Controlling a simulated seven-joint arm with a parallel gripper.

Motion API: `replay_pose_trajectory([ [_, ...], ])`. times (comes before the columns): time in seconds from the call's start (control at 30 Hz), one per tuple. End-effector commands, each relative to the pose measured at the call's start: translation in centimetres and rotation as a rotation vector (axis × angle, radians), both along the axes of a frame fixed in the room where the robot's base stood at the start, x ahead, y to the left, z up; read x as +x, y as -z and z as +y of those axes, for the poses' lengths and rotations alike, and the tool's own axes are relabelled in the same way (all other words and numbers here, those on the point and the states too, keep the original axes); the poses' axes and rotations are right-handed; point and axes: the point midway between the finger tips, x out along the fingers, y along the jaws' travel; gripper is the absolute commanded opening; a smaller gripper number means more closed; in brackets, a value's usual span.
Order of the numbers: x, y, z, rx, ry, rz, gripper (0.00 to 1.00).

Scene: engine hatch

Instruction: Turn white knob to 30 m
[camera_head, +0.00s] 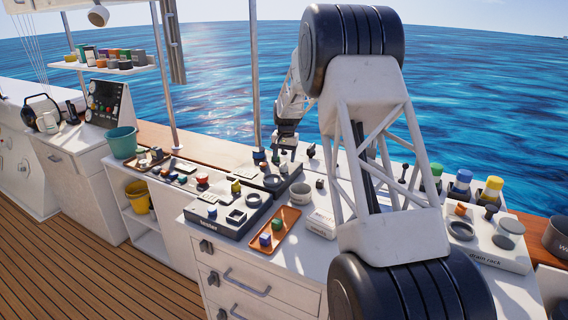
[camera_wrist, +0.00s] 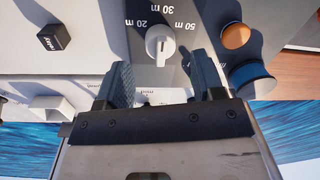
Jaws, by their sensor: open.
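The white knob (camera_wrist: 160,42) is round with a raised grip bar and sits on a grey panel strip in the wrist view. The labels 20 m, 30 m and 50 m around it read upside down; 30 m is at the top. Which label its pointer marks is too small to tell. My gripper (camera_wrist: 162,68) is open, with one dark finger on each side, its tips just short of the knob and nothing between them. In the head view my gripper (camera_head: 285,140) is small, low over the far counter; the knob cannot be made out there.
A black block (camera_wrist: 53,37) stands left of the knob; an orange round part (camera_wrist: 235,35) and a blue-topped cylinder (camera_wrist: 250,77) are close on the right. In the head view, an orange tray (camera_head: 258,246) and several bottles (camera_head: 462,185) stand on the counter.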

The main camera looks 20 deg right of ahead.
Motion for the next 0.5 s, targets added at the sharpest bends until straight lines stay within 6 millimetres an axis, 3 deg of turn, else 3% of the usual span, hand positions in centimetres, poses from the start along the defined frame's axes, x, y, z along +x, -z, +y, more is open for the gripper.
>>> replay_pose_trajectory([
  [0.2,0.0,-2.6,-0.1,0.000,0.000,-0.001,0.62],
  [0.5,-0.1,-3.6,-0.1,0.000,0.000,0.001,0.62],
])
